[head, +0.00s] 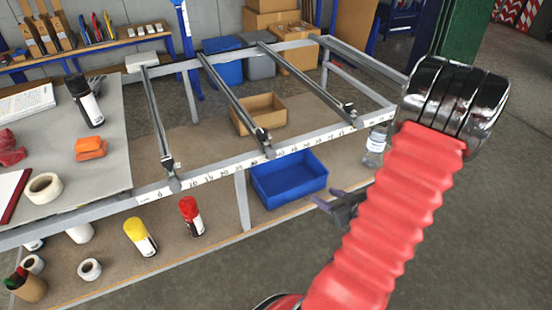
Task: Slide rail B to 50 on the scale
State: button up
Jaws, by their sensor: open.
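Three dark grey rails lie across a light metal frame: a left one (157,120), a middle one (232,98) and a right one (303,76). Each has a dark clamp at its near end. I cannot make out letters, so I cannot tell which is rail B. A white number scale (222,173) runs along the frame's front bar, starting near the left rail; most numbers are too small to read surely. My gripper (325,199) is open and empty, in front of the frame and right of the blue bin, apart from every rail. My red-sleeved arm partly hides it.
A blue bin (289,181) and a cardboard box (259,112) stand on the shelf under the frame. A clear bottle (375,147) is near its right end. Yellow (140,238) and red (191,215) spray cans stand below the front bar. A grey worktop (62,160) adjoins at left.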

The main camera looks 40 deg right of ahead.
aim_at(275, 158)
jog(key=w+a+r+n+t+y, duration=0.1)
jog(key=w+a+r+t+y, duration=0.1)
jog(key=a+r+t, duration=0.4)
notch_tip(275, 158, up, 4)
jog(key=shift+w+a+n+y, duration=0.2)
jog(key=shift+w+n+y, duration=0.1)
jog(key=shift+y, duration=0.5)
jog(key=shift+w, duration=0.1)
jog(key=shift+w+a, duration=0.15)
jog(key=shift+w, duration=3.25)
jog(key=shift+w+a, duration=0.1)
jog(key=shift+w, duration=3.25)
jog(key=shift+c, duration=0.3)
grip_shut()
